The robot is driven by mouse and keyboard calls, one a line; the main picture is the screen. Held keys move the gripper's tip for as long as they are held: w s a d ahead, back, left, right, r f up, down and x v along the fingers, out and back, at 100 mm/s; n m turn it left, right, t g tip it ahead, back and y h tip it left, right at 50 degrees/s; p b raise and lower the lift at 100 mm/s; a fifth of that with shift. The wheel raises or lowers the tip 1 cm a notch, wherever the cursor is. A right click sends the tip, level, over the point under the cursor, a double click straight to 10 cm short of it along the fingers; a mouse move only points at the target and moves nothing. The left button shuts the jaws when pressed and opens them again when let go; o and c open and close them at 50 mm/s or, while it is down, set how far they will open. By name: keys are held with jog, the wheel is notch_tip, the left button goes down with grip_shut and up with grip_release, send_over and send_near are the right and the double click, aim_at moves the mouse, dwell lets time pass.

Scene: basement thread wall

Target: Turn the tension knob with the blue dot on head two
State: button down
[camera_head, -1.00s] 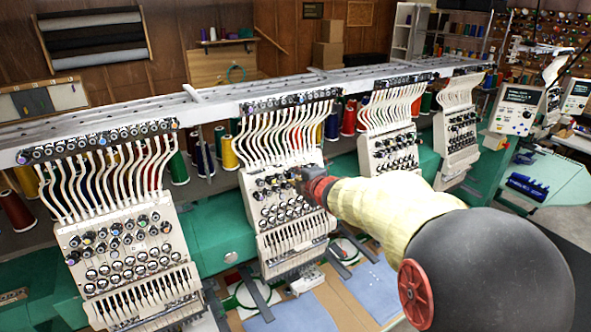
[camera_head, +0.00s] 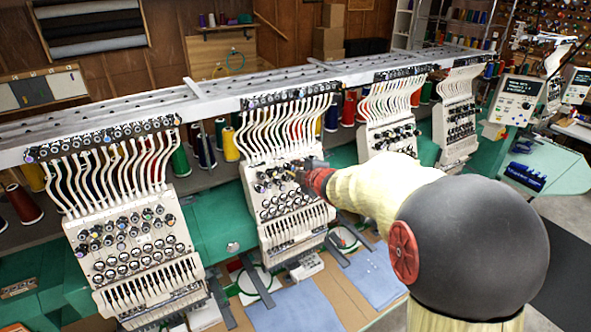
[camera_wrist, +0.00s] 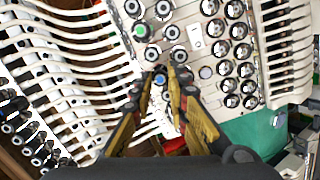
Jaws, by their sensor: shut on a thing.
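Head two (camera_head: 297,222) is the second white embroidery head from the left in the head view, with rows of dark tension knobs below its white thread tubes. My gripper (camera_head: 297,178) reaches in from the right at its upper knob rows. In the wrist view, the knob with the blue dot (camera_wrist: 159,80) shows between the yellow and dark fingers of my gripper (camera_wrist: 161,76). The fingers are shut on this knob, and its dot faces the camera. The fingers hide its sides. A green-dotted knob (camera_wrist: 141,30) is apart from the fingers, above in the picture.
Other tension knobs (camera_wrist: 163,9) sit close around the fingers. White thread tubes (camera_wrist: 75,62) run along the left of the wrist view. Head one (camera_head: 130,235) stands left of head two, and another head (camera_head: 388,132) stands to its right. Blue fabric (camera_head: 372,280) lies below.

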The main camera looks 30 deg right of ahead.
jog(key=c, duration=1.7)
grip_release()
jog(key=v, duration=1.2)
